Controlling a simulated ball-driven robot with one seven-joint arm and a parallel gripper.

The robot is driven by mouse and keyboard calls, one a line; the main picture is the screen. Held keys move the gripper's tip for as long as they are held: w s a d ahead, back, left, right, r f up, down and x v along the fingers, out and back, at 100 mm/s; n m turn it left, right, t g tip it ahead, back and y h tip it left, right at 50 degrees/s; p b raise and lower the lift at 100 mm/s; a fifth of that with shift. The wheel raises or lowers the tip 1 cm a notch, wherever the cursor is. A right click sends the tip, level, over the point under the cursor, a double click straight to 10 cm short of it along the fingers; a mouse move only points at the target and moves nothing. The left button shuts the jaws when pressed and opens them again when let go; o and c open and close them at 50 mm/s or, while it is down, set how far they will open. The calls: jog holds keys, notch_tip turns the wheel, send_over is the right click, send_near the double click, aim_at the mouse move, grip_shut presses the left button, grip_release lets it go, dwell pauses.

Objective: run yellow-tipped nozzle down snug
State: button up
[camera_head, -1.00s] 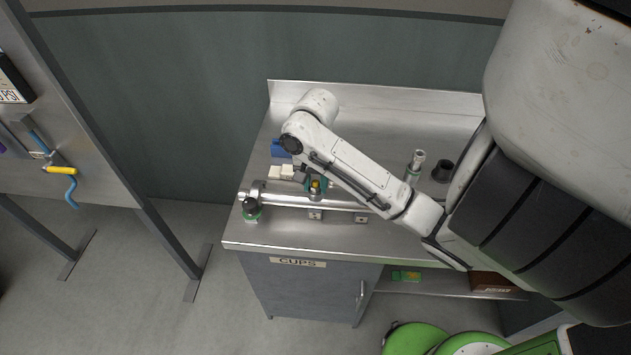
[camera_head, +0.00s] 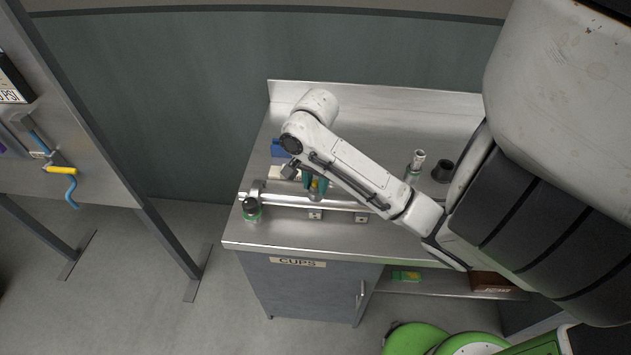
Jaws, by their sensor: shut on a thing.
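The yellow-tipped nozzle (camera_head: 315,184) stands at the steel pipe (camera_head: 284,200) that lies along the front of the metal counter. Only a small yellow part shows between my gripper's fingers. My gripper (camera_head: 315,186) points down and is shut on the nozzle, with its green fingers on either side. My arm hides much of the gripper from above. How far the nozzle sits in its seat cannot be told.
A green-and-dark fitting (camera_head: 251,208) sits at the pipe's left end. A blue block (camera_head: 279,148) lies behind. A pale upright cylinder (camera_head: 415,165) and a black cup (camera_head: 442,171) stand at right. The counter's back right is clear.

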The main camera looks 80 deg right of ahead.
jog(key=shift+m, duration=0.9)
jog(key=shift+f, duration=0.1)
jog(key=shift+m, duration=0.8)
jog(key=o, duration=0.6)
jog(key=shift+n, duration=0.9)
